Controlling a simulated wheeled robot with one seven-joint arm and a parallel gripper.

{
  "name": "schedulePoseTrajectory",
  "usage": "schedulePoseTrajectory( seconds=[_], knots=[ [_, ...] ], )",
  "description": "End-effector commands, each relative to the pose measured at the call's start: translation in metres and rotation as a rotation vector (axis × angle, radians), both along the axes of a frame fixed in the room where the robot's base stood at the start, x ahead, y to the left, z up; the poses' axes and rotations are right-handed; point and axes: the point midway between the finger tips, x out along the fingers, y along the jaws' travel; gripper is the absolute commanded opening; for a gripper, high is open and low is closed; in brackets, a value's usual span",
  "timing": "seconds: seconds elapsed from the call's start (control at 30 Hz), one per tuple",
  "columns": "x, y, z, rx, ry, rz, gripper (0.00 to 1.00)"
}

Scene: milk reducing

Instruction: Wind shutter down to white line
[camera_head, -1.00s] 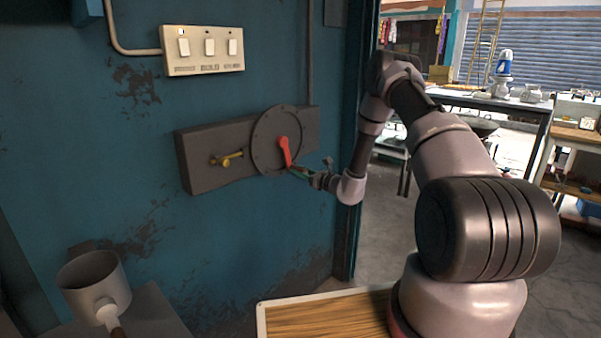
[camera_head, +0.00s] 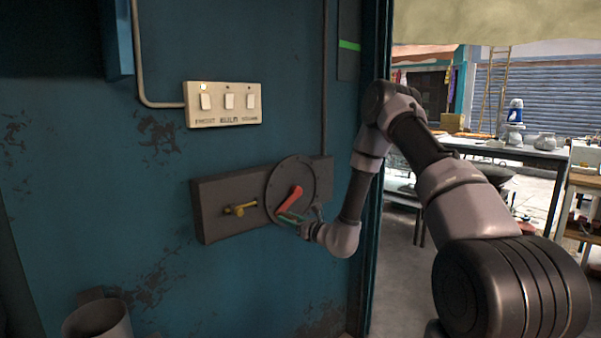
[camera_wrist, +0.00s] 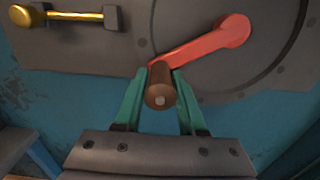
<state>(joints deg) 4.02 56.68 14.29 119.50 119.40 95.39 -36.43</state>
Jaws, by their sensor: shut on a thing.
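The red crank handle (camera_head: 289,199) sits on a round dark disc (camera_head: 306,172) on a grey wall box. In the wrist view the red crank arm (camera_wrist: 205,42) slopes down to the left from its hub to a brown knob (camera_wrist: 160,85). My gripper (camera_head: 287,218) is shut on this knob, with a green finger on each side of it in the wrist view (camera_wrist: 160,76). A beige sheet (camera_head: 480,22) hangs across the top of the opening at right; I cannot tell whether it is the shutter. I see no white line.
A yellow-handled bolt (camera_head: 240,209) sits left of the disc. A switch panel (camera_head: 223,104) is above on the blue wall. A dark strip with a green mark (camera_head: 349,45) is by the door frame. A metal cup (camera_head: 97,322) is low at left.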

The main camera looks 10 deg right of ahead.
Motion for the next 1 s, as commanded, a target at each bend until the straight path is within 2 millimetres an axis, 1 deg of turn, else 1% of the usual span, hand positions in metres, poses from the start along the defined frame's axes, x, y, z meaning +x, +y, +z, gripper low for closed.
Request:
schedulePoseTrajectory(
  seconds=[0.03, 0.07, 0.1, 0.17, 0.47, 0.57, 1.0],
  knots=[
    [-0.004, 0.006, 0.012, 0.001, -0.004, 0.006, 0.00],
    [-0.003, 0.005, 0.011, 0.001, -0.002, 0.005, 0.47],
    [-0.003, 0.005, 0.010, 0.001, -0.002, 0.003, 0.62],
    [-0.002, 0.004, 0.009, 0.002, -0.001, 0.003, 0.85],
    [-0.002, 0.003, 0.009, 0.002, -0.002, 0.001, 0.85],
    [-0.006, -0.001, 0.009, 0.002, -0.002, -0.001, 0.85],
    [-0.049, -0.032, 0.009, 0.002, -0.001, -0.001, 0.85]
  ],
)
